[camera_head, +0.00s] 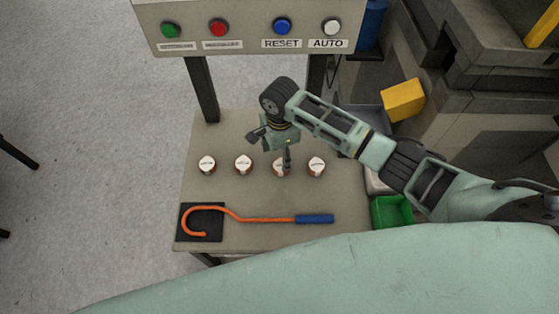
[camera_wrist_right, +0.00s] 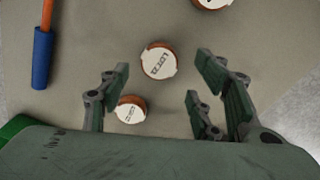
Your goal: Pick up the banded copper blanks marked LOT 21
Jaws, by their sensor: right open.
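Several copper blanks with white tops stand in a row on the grey-beige table. In the wrist view one top reads LOT 21 (camera_wrist_right: 158,61). It appears to be the third blank from the left (camera_head: 279,170) in the head view, partly hidden by a finger. The blank at the right end (camera_head: 316,166) shows lower in the wrist view (camera_wrist_right: 131,109); its print is too small to read. The second blank from the left (camera_head: 243,164) is cut off at the wrist view's top. My right gripper (camera_head: 270,149) is open and empty above the row. My left gripper is not in view.
An orange hook with a blue handle (camera_head: 314,219) lies in front of the blanks, its curve over a black pad (camera_head: 186,220). A green bin (camera_head: 392,211) is at the right. A button panel (camera_head: 250,12) stands behind. A yellow block (camera_head: 403,100) is at back right.

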